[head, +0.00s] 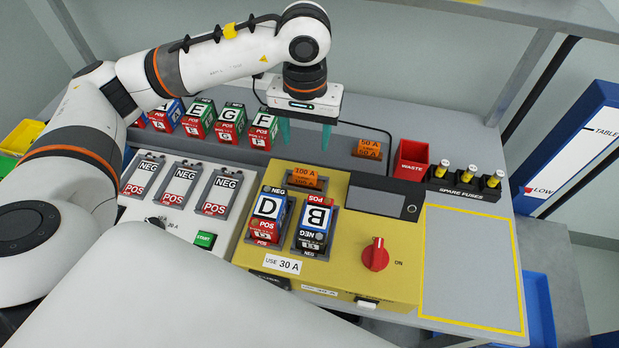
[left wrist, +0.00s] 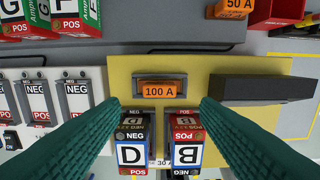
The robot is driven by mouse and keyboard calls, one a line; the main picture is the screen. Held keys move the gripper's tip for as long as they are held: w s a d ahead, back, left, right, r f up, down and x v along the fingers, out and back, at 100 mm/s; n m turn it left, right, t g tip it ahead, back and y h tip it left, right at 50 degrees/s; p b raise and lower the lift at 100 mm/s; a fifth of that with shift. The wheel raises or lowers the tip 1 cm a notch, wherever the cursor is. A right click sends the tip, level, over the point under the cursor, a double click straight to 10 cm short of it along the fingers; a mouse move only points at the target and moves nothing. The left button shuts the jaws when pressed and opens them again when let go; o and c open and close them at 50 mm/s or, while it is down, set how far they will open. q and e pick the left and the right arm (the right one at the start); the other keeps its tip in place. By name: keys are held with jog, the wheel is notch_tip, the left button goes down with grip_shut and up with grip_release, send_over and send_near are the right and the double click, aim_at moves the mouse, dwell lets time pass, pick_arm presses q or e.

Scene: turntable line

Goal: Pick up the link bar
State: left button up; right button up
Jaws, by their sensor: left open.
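No part in view is labelled "link bar". An orange block marked 100 A (head: 305,177) sits in a grey holder at the back of the yellow unit (head: 400,275), behind two upright cells, D (head: 268,207) and B (head: 317,216). It also shows in the left wrist view (left wrist: 160,91), just beyond the fingertips. Another orange block, marked 50 A (head: 370,149), sits on the grey bench behind. My left gripper (head: 305,146) is open and empty, its teal fingers pointing down above and behind the yellow unit. My right gripper is out of view.
Several cells (head: 200,118) stand in a row at the back left. A white unit (head: 160,222) with NEG/POS slots is left of the yellow one. A red waste bin (head: 411,160) and spare fuses (head: 466,178) stand right. A yellow-outlined grey area (head: 470,265) is empty.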

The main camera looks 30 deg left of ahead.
pick_arm(q)
jog(key=p, duration=0.2)
send_over(306, 172)
notch_tip(306, 172, down, 5)
jog(key=shift+a, duration=0.15)
jog(key=shift+f, duration=0.6)
notch_tip(306, 172, down, 4)
jog(key=shift+s+r+p, duration=0.15)
jog(key=shift+r+p, duration=0.05)
jog(key=shift+p, duration=0.6)
jog(key=shift+f, duration=0.6)
jog(key=c, duration=0.9)
jog(key=shift+r, duration=0.15)
jog(key=shift+c, duration=0.2)
